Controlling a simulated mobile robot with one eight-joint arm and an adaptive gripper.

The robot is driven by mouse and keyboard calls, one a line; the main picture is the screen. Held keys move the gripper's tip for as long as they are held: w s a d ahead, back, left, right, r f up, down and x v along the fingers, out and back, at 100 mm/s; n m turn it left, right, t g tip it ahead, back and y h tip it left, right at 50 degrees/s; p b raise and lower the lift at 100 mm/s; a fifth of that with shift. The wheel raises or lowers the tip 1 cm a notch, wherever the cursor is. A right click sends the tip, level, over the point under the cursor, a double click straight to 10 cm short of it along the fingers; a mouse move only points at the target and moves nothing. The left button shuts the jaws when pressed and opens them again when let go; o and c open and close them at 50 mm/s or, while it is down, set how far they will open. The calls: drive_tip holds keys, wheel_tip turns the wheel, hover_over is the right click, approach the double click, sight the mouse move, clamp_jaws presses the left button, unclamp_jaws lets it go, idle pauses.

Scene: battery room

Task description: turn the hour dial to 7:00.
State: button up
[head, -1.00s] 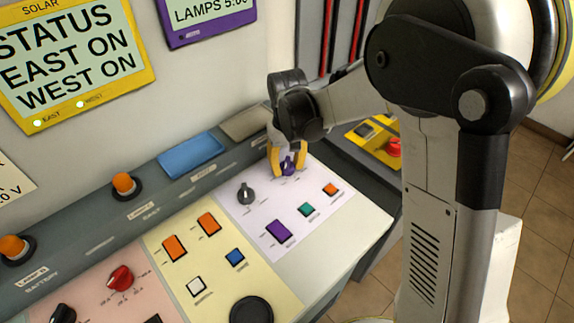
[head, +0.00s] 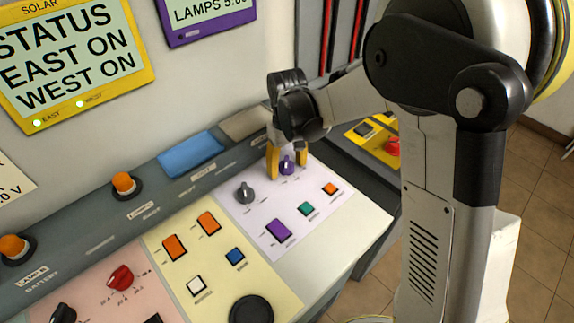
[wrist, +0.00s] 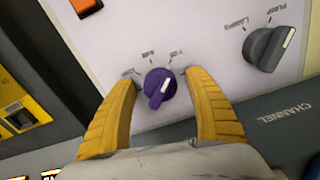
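The hour dial appears to be the purple knob (head: 287,166) on the pale lilac panel, at the far right of the console. My gripper (head: 287,172) is over the knob, with one yellow finger on each side. In the wrist view the fingers (wrist: 160,78) stand apart with a gap on both sides of the knob. A purple-framed display (head: 208,16) reads LAMPS 5:0, its end hard to read.
A grey knob (head: 244,192) sits left of the purple one; it shows in the wrist view (wrist: 268,48) too. Purple (head: 278,228), green (head: 306,209) and orange (head: 330,189) buttons lie in front. A yellow box with a red knob (head: 393,147) stands to the right.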

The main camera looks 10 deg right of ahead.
sight(287, 162)
wheel_tip(287, 162, up, 12)
idle(0.6)
